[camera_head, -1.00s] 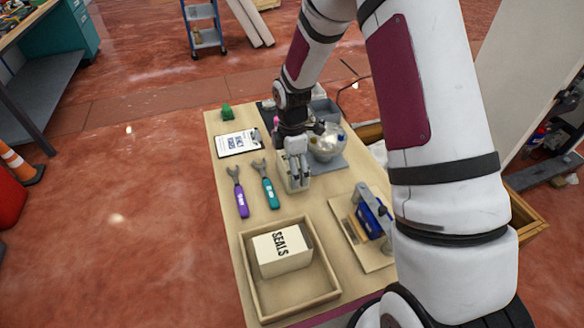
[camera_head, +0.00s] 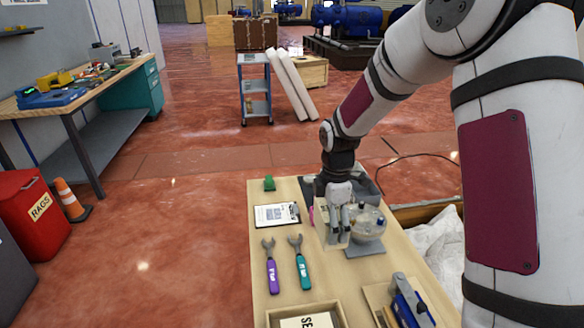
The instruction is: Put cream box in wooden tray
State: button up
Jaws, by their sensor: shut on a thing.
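The cream box (camera_head: 328,236) is at my gripper (camera_head: 344,238), over the middle of the table beside a glass bowl. My gripper points down and is shut on the box; its fingers hide part of it. I cannot tell whether the box's bottom touches the tabletop. The wooden tray (camera_head: 272,317) is at the bottom edge of the view, cut off by the frame. A box lettered SEALS (camera_head: 296,323) sits in the tray, only its top showing.
The glass bowl (camera_head: 369,226) stands close to the right of my gripper. Purple (camera_head: 272,276) and teal (camera_head: 303,271) wrenches, a clipboard (camera_head: 276,215) and a green item (camera_head: 269,184) lie left. A blue device (camera_head: 408,303) stands right of the tray.

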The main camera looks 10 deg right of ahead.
jog(key=m, duration=0.1)
jog(key=s+m+p, duration=0.1)
jog(key=m, duration=0.1)
jog(key=s+m, duration=0.1)
jog(key=m, duration=0.1)
jog(key=shift+r+p, duration=0.3)
jog(key=shift+p, duration=0.05)
jog(key=s+m, duration=0.1)
jog(key=m, duration=0.1)
jog(key=s+m+p, duration=0.1)
jog(key=m, duration=0.1)
jog(key=shift+r+m, duration=0.2)
jog(key=shift+m, duration=0.1)
jog(key=s+m+p, duration=0.1)
jog(key=m, duration=0.1)
jog(key=s+m+p, duration=0.1)
jog(key=m, duration=0.2)
jog(key=s+m, duration=0.1)
jog(key=m, duration=0.2)
jog(key=shift+s+r+p, duration=0.2)
jog(key=shift+r+p, duration=0.05)
jog(key=shift+p, duration=0.15)
